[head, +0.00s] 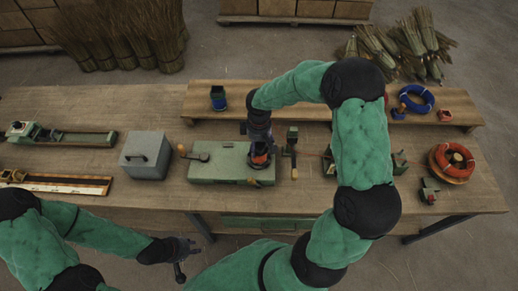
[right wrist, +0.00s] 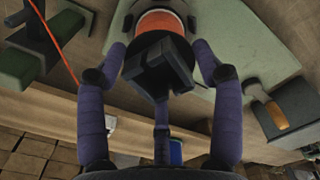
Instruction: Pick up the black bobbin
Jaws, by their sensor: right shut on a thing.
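The black bobbin (right wrist: 160,50), with orange-red winding on it, sits between the two fingers of my right gripper (right wrist: 160,62) in the right wrist view. The fingers are shut on it from both sides. In the head view my right gripper (head: 260,150) points down over the right end of the green winding machine (head: 215,167), and a bit of the orange-red winding shows below it. I cannot tell whether the bobbin is clear of the machine. My left gripper (head: 182,258) is open and empty in front of the table's front edge.
A grey box (head: 146,155) stands left of the machine. A small upright tool (head: 291,140) stands close on its right. A raised shelf (head: 330,111) runs behind, with a blue coil (head: 416,99) on it. A red coil (head: 453,163) lies at the right. An orange line runs near the bobbin.

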